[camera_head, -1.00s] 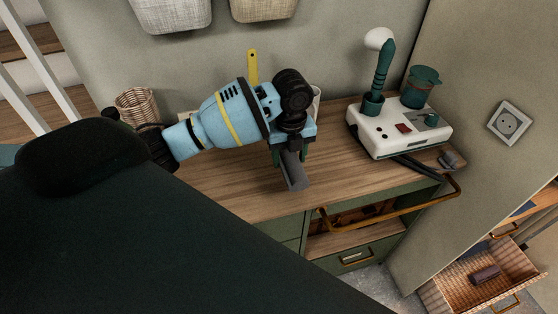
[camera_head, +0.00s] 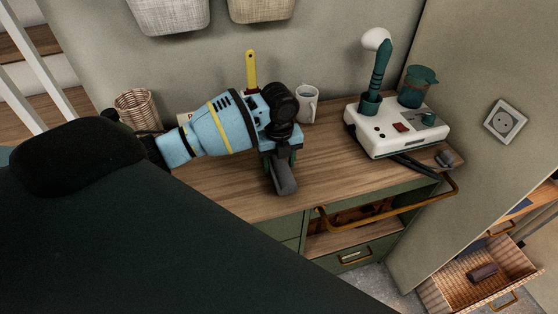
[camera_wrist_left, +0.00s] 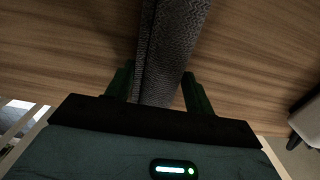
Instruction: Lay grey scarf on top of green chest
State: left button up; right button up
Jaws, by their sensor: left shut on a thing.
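The grey scarf (camera_head: 284,180) is a dark grey roll. It hangs below my left gripper (camera_head: 279,158) in the head view. The left wrist view shows the roll (camera_wrist_left: 175,35) running away between the two fingers of the gripper (camera_wrist_left: 155,88), which are shut on it. The green chest (camera_head: 290,228) has a wooden top (camera_head: 225,190), which lies under the scarf. I cannot tell whether the scarf touches the top. My right gripper is not in view.
A white box with a green-handled stick (camera_head: 385,130) and a green jar (camera_head: 417,88) stand at the right of the top. A white mug (camera_head: 307,104), a yellow-handled tool (camera_head: 251,68) and a wicker basket (camera_head: 137,108) are at the back. The front middle is clear.

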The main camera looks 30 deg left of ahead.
pick_arm(q)
jog(key=shift+f, duration=0.2)
jog(key=o, duration=1)
jog(key=shift+r, duration=0.15)
notch_tip(320, 180, up, 12)
jog(key=shift+p, duration=0.3)
